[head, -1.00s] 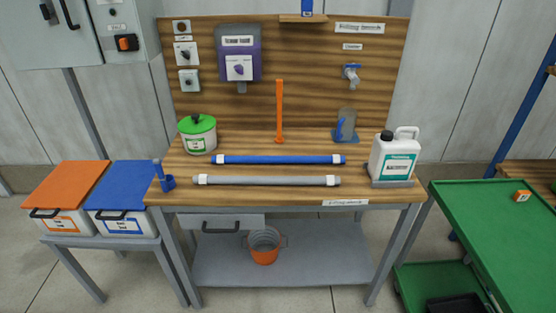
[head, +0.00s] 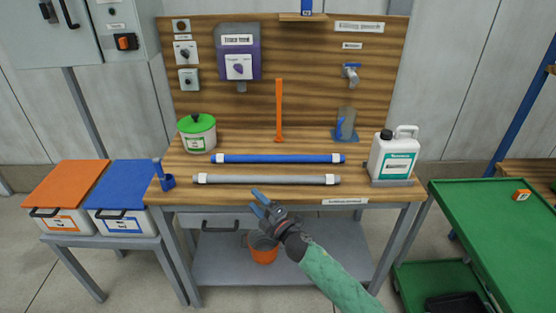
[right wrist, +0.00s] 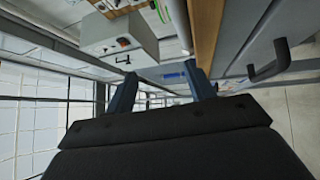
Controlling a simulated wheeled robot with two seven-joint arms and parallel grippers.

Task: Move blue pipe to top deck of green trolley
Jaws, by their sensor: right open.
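The blue pipe (head: 280,159) lies across the wooden bench top, with a white band near each end. A grey pipe (head: 265,180) lies parallel in front of it. The green trolley (head: 500,215) stands at the right, and its top deck is partly cut off by the picture edge. My right gripper (head: 259,198) is open and empty in front of the bench's front edge, nearer me than both pipes. Its two blue-grey fingers (right wrist: 162,90) show apart in the right wrist view, with nothing between them. My left gripper is not in view.
An orange item (head: 522,195) sits on the trolley's top deck; most of that deck is bare. A white jug (head: 394,156) stands at the bench's right end, a green-lidded tub (head: 197,133) at the left. An orange upright tool (head: 279,110) stands behind the blue pipe.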

